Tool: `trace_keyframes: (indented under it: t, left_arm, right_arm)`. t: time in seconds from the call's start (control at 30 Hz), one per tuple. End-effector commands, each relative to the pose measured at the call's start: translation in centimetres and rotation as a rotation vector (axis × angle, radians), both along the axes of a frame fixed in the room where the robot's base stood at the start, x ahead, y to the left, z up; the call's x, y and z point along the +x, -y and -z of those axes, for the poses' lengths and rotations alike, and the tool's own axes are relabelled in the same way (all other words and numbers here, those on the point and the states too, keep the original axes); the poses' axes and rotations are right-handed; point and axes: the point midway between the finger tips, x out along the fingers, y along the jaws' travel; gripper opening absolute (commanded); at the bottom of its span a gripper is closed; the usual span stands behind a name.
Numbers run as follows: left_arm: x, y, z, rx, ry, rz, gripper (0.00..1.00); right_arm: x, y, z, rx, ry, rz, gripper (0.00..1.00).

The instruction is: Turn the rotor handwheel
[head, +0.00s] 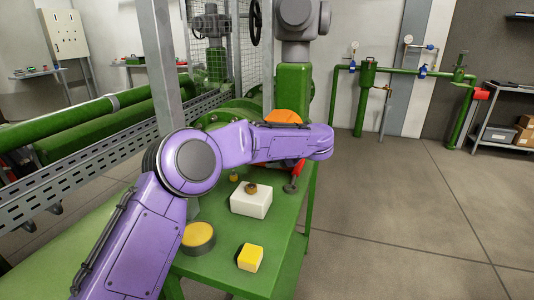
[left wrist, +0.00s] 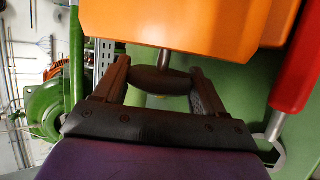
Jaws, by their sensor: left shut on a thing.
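My left arm crosses the head view and ends over the green bench, its wrist hiding the fingers there. In the left wrist view my left gripper (left wrist: 160,74) is shut on a dark rounded grip (left wrist: 160,80), one finger on each side. A short metal stem joins the grip to a large orange body (left wrist: 185,25). An orange part (head: 284,117) also shows behind my wrist in the head view. I cannot tell whether the grip belongs to the rotor handwheel. A dark-rimmed wheel (head: 254,22) shows at the top of the head view. My right gripper is not in view.
On the green bench (head: 225,262) stand a white block (head: 251,203) with a brown ring, a round yellow-topped tin (head: 198,236) and a yellow sponge-like block (head: 250,257). A red-handled wrench (left wrist: 292,70) is close to my gripper's right. The floor right of the bench is clear.

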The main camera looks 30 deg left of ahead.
Motion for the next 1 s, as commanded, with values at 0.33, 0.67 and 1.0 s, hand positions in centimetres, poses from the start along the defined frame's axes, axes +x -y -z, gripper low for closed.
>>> trace_keyframes:
  t: [0.33, 0.67, 1.0]
  left_arm:
    - [0.0, 0.0, 0.0, 0.001, 0.001, 0.001, 0.91]
    - [-0.5, 2.6, -1.5, 0.003, 0.002, 0.004, 0.91]
    - [-1.8, 8.5, -4.8, 0.002, 0.0, 0.002, 0.91]
  right_arm:
    - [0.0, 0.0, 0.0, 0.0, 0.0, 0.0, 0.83]
    - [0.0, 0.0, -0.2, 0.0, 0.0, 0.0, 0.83]
    - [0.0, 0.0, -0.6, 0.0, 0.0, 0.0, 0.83]
